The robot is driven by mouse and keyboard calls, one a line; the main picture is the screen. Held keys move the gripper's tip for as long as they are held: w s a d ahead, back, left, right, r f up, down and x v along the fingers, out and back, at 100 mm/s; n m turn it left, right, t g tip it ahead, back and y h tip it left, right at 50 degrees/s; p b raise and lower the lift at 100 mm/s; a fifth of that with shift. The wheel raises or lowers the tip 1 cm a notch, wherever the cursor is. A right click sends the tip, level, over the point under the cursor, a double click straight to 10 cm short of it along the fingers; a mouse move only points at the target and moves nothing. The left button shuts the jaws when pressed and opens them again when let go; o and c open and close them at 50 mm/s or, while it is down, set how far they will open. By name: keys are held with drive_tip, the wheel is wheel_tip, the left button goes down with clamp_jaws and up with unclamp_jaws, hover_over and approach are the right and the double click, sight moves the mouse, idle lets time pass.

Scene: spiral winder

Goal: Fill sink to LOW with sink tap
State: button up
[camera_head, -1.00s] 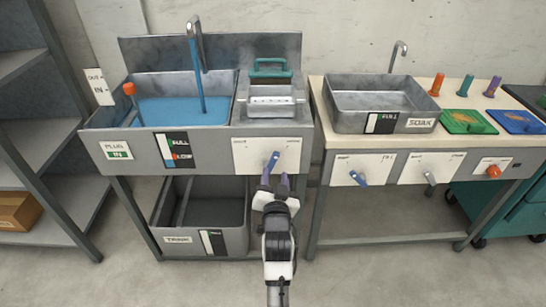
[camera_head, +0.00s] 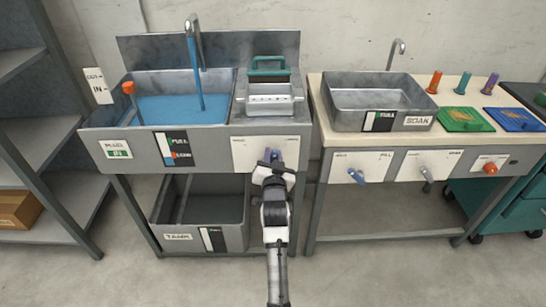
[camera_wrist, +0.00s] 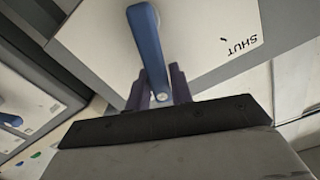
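The sink (camera_head: 135,114) at the left holds blue water (camera_head: 165,108). A blue stream falls into it from the sink tap (camera_head: 197,42). The blue tap lever (camera_wrist: 146,38) hangs from a white panel, which bears the word SHUT in the wrist view. My gripper (camera_wrist: 160,88) has its two fingers on either side of the lever's free end. Whether they press on it is unclear. In the head view my gripper (camera_head: 273,160) hides most of the lever.
A grey tank (camera_head: 200,215) stands below the sink. A box with a green handle (camera_head: 268,92) sits right of the water. A second basin (camera_head: 380,98) labelled SOAK, with its own levers, stands to the right. Shelving (camera_head: 45,140) stands at the left.

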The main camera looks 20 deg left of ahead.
clamp_jaws()
drive_tip(key=n, duration=0.1)
drive_tip(key=a+n, duration=0.1)
drive_tip(key=n, duration=0.1)
drive_tip(key=shift+s+a+r, duration=0.2)
drive_tip(key=shift+s+a, duration=0.05)
drive_tip(key=shift+a, duration=0.1)
drive_tip(key=n, duration=0.1)
drive_tip(key=a+n, duration=0.1)
drive_tip(key=n, duration=0.1)
drive_tip(key=shift+s+a, duration=0.2)
drive_tip(key=n, duration=0.1)
drive_tip(key=a+n, duration=0.1)
drive_tip(key=n, duration=0.1)
drive_tip(key=shift+s+a+f+n, duration=0.25)
drive_tip(key=shift+a+f+n, duration=0.05)
drive_tip(key=shift+f, duration=0.05)
drive_tip(key=shift+s+a+f+n, duration=0.1)
drive_tip(key=shift+a+f+n, duration=0.2)
drive_tip(key=shift+n, duration=0.45)
drive_tip(key=shift+s+a+f+n, duration=0.15)
drive_tip(key=shift+a+n, duration=0.2)
drive_tip(key=shift+n, duration=0.4)
drive_tip(key=shift+o, duration=2.3)
unclamp_jaws()
